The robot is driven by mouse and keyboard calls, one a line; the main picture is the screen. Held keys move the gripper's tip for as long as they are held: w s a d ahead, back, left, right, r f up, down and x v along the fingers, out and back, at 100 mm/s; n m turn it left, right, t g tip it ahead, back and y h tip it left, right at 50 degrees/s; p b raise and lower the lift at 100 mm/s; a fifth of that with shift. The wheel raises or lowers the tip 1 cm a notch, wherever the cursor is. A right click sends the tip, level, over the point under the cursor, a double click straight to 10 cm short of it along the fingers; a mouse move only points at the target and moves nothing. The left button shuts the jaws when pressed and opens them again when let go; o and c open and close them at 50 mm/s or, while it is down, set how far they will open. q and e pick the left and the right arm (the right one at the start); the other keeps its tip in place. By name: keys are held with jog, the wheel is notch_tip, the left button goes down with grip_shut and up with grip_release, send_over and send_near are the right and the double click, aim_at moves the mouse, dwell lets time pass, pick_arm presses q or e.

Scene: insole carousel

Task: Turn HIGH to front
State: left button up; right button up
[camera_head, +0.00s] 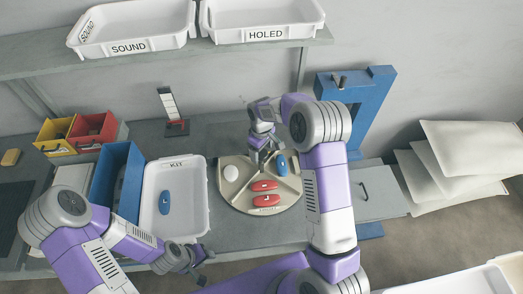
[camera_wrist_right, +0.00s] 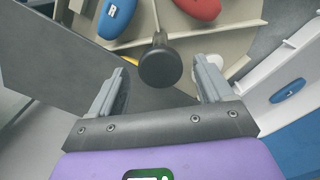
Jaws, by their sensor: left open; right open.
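The round beige carousel (camera_head: 233,190) stands on the bench with divider walls. Two red insoles (camera_head: 265,200) lie in its front section, a blue insole (camera_head: 281,165) at the back right, and a white round piece (camera_head: 230,172) at the left. A label at its front edge is too small to read, and I cannot tell which section is HIGH. My right gripper (camera_head: 262,152) is open over the carousel's back. In the right wrist view a black knob (camera_wrist_right: 160,68) on a post shows just beyond and between its open fingers, not gripped. My left gripper (camera_head: 196,262) is open, in front of the KIT tray.
The white KIT tray (camera_head: 203,224) with a blue insole (camera_head: 165,202) is left of the carousel. A blue box (camera_head: 117,180) and yellow and red bins (camera_head: 92,132) stand further left. A blue press frame (camera_head: 377,100) stands behind right. SOUND and HOLED trays sit on the shelf.

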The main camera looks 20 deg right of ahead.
notch_tip(320, 180, up, 7)
jog(key=shift+f, duration=0.1)
dwell(0.6)
